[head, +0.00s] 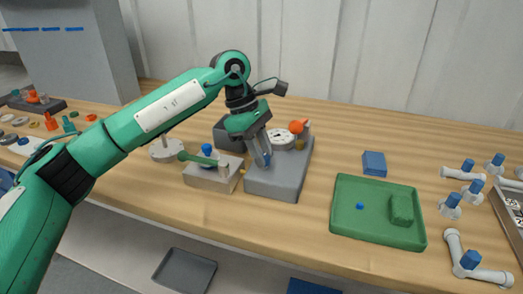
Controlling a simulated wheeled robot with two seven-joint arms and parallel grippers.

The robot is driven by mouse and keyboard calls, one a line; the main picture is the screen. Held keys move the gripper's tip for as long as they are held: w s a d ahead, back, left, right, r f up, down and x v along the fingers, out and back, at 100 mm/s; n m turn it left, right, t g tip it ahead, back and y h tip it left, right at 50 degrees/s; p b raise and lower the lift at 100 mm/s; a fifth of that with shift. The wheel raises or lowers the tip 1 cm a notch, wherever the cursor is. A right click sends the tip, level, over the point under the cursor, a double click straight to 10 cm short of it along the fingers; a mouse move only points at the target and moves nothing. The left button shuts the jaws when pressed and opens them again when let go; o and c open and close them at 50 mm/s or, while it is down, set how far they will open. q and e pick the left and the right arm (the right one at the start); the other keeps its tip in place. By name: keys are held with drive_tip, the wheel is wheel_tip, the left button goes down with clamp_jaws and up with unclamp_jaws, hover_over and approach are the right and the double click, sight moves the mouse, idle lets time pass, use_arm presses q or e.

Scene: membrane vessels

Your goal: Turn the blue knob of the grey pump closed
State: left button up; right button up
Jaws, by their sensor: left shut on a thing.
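The grey pump (272,183) stands on the wooden table in the middle of the head view. It is a box with a white dial on top and an orange ball near its back right. My left gripper (262,160) reaches down from above over the pump's front left top. It is shut on the blue knob (267,158), of which only a small blue part shows beside the fingers. The fingers hide the rest, so the knob's angle cannot be told. My right gripper is not in view.
Left of the pump is a light block (205,178) with a green lever and a blue knob. A green tray (378,238) and a blue block (374,163) lie to the right. White pipe fittings with blue caps (471,260) stand far right. Bare table lies along the front.

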use_arm(q)
drive_tip(key=shift+r, duration=0.1)
idle(0.3)
drive_tip(key=o, duration=1)
drive_tip(key=shift+w+a+r, duration=0.15)
drive_tip(key=shift+a+r, duration=0.05)
drive_tip(key=shift+r, duration=0.25)
drive_tip(key=v, duration=1.2)
drive_tip(key=shift+r+p, duration=0.3)
drive_tip(key=shift+p, duration=0.1)
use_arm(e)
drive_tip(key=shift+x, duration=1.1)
use_arm(q)
drive_tip(key=shift+w, duration=0.1)
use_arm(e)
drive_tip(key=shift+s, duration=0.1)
